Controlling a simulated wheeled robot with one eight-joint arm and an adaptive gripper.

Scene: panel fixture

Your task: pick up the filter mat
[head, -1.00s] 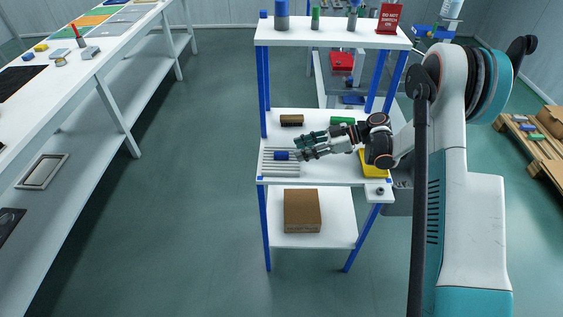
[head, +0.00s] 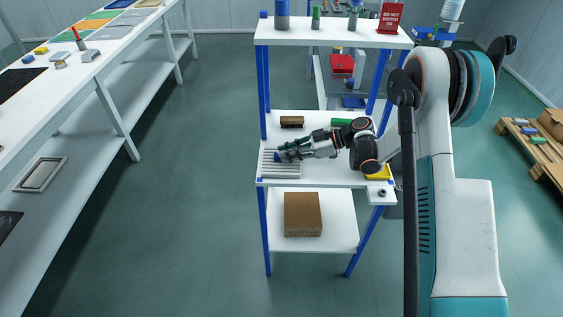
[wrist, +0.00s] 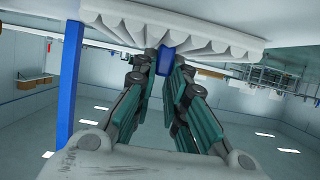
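The filter mat (head: 281,170) is a pale grey pleated pad with a blue tab. It lies at the left front of the white stand's middle shelf. My gripper (head: 283,155) reaches in from the right, with its fingertips over the mat's back part at the blue tab. In the wrist view, the pleated edge of the mat (wrist: 215,42) spans the top. The blue tab (wrist: 166,62) shows between the tips of my gripper (wrist: 165,70). The fingers look apart on either side of the tab; whether they touch it is hard to see.
On the same shelf stand a brown brush-like block (head: 292,122), a green item (head: 341,122) and a yellow item (head: 378,171) near my arm. The top shelf (head: 330,36) is above. A cardboard box (head: 302,213) sits on the lower shelf.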

